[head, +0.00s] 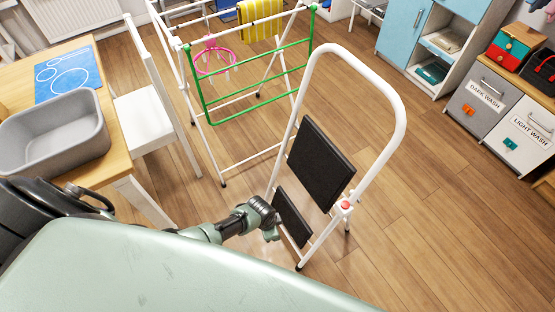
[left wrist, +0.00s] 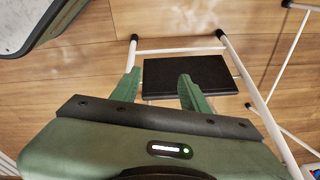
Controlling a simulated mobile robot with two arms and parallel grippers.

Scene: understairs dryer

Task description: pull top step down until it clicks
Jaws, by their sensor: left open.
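A white-framed step stool with a tall looped handrail (head: 400,110) stands upright on the floor. Its black top step (head: 320,165) lies tilted steeply, almost in line with the frame. A smaller black lower step (head: 292,217) is below it, also steep. A red button (head: 345,205) is on the right rail. My left gripper (head: 270,222) is at the left of the lower step in the head view. In the left wrist view its fingers (left wrist: 160,90) are apart and empty, with a black step (left wrist: 188,75) just beyond them; I cannot tell whether they touch it.
A drying rack (head: 245,105) with green bars stands behind the stool. A white chair (head: 148,115) and a wooden table with a grey basin (head: 55,135) are at left. Laundry drawers (head: 500,110) are at right. The floor right of the stool is clear.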

